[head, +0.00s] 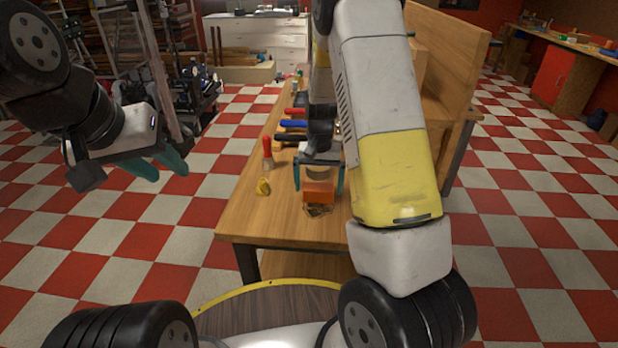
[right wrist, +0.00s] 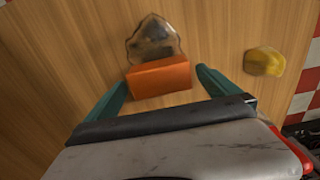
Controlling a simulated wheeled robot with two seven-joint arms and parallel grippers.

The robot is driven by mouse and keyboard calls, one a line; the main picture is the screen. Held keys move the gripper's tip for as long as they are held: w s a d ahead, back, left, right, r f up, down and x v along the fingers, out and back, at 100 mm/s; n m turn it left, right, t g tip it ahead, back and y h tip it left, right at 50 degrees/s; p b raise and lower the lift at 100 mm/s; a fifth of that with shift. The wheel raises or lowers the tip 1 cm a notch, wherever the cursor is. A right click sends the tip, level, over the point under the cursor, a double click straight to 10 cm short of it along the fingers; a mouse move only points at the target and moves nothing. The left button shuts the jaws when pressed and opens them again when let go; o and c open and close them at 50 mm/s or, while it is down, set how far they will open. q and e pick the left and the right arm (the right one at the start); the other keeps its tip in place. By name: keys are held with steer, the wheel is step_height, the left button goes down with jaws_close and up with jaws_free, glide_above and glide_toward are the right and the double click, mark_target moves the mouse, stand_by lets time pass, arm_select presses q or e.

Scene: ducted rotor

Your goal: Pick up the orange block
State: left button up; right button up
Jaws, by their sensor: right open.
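In the right wrist view the orange block (right wrist: 160,77) lies between the teal fingers of my right gripper (right wrist: 160,88), with a gap at the right finger; contact at the left finger is unclear. My right gripper (head: 319,180) is open around the block from above. My left gripper (head: 163,165) hangs over the floor at the left, away from the bench; its two teal fingers look slightly apart.
A yellow object (head: 263,187) lies left of the block and also shows in the right wrist view (right wrist: 264,61). A wooden panel stands along the right side.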

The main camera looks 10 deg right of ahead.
steer(key=shift+f, duration=0.85)
steer(key=shift+c, duration=0.4)
steer(key=c, duration=1.3)
steer(key=shift+o, duration=0.2)
steer(key=shift+r, duration=0.1)
